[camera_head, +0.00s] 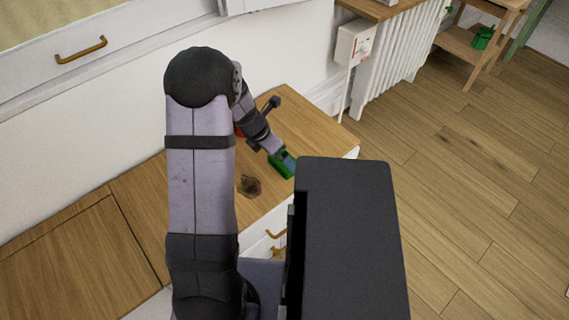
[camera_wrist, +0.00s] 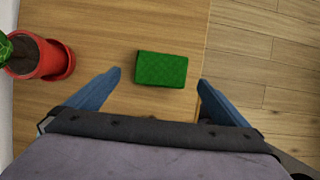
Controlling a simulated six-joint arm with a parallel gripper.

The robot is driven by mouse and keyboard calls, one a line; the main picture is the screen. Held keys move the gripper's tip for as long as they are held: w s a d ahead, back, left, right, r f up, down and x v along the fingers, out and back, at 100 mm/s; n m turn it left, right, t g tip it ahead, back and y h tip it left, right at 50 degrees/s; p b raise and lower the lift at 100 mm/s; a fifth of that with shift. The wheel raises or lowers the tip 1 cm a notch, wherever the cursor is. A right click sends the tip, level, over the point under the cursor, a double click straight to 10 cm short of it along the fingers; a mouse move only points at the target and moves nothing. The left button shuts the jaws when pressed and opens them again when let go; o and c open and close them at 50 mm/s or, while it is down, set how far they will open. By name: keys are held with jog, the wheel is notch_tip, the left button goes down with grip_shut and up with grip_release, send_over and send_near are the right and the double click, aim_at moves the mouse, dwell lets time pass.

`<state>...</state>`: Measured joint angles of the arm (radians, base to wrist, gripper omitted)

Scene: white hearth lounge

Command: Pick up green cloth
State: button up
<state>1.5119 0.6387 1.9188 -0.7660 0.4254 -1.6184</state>
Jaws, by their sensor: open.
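The green cloth (camera_wrist: 161,69) is a small folded rectangle lying flat on a wooden cabinet top, near its right edge in the wrist view. In the head view the cloth (camera_head: 276,169) shows partly, with my gripper (camera_head: 281,160) over it and hiding some of it. In the wrist view my gripper (camera_wrist: 160,85) is open, its blue fingers apart on the left and right of the cloth. The fingers do not appear to touch it. I cannot tell exactly how high the fingertips are above the wood.
A red pot (camera_wrist: 42,60) with a green plant stands left of the cloth on the wooden top (camera_wrist: 110,25). The cabinet edge and wooden floor (camera_wrist: 265,55) lie to the right. A white radiator (camera_head: 395,60) and a wooden shelf (camera_head: 462,45) stand further back.

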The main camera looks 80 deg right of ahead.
aim_at(276, 164)
jog(key=shift+b+x, duration=1.05)
jog(key=shift+x, duration=1.55)
jog(key=shift+s, duration=0.2)
jog(key=shift+r, duration=0.1)
jog(key=c, duration=1.2)
